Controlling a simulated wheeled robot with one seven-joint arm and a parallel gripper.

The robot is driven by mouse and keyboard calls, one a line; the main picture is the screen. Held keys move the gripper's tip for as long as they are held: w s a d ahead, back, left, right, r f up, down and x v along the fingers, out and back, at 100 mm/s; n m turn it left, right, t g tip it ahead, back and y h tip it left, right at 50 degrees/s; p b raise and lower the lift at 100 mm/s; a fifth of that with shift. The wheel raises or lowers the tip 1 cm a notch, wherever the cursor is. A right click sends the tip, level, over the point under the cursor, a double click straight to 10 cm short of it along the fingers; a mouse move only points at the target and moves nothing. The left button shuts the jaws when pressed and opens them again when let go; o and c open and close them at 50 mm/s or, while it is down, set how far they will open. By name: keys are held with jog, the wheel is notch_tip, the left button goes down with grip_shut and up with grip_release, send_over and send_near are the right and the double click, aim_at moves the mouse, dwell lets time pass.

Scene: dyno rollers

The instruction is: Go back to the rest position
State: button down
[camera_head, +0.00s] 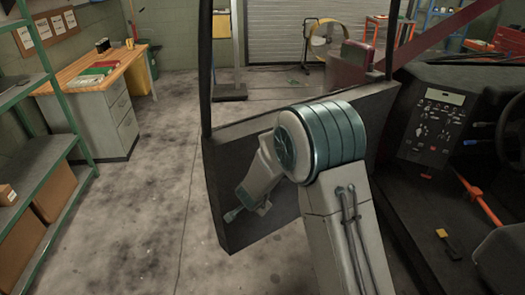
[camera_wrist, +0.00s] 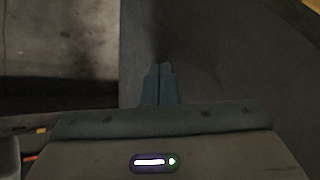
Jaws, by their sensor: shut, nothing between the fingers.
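My gripper (camera_wrist: 160,68) shows in the wrist view with its two blue-grey fingers together and nothing between them. The fingers point at a plain dark grey surface (camera_wrist: 225,55), with no visible contact. In the head view my arm rises from the bottom, bends at a large teal-banded joint and reaches down and left in front of a dark open door panel (camera_head: 235,145).
A vehicle dashboard (camera_head: 435,125) with an orange-red lever (camera_head: 482,200) is close on the right. A green shelf rack (camera_head: 62,140) with boxes stands at the left, and a desk (camera_head: 95,75) behind it. The concrete floor (camera_head: 150,210) between rack and door is clear.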

jog(key=shift+r, duration=0.1)
jog(key=s+d+r+n+y, duration=0.1)
jog(key=s+d+r+n, duration=0.15)
jog(key=r, duration=0.25)
jog(key=s+d+r+n+g+y, duration=0.1)
jog(key=s+d+r, duration=0.15)
jog(key=r, duration=0.25)
jog(key=s+d+r+n+y, duration=0.1)
jog(key=s+r, duration=0.2)
jog(key=r, duration=0.2)
jog(key=s+d+r+n+g+h, duration=0.1)
jog(key=s+d+r, duration=0.1)
jog(key=s+d, duration=0.6)
jog(key=s+d+r+n+g+h, duration=0.2)
jog(key=s+d, duration=0.5)
jog(key=s, duration=0.6)
jog(key=shift+s+d+r+g+h, duration=0.3)
jog(key=shift+s+d+r, duration=0.05)
jog(key=shift+r, duration=0.05)
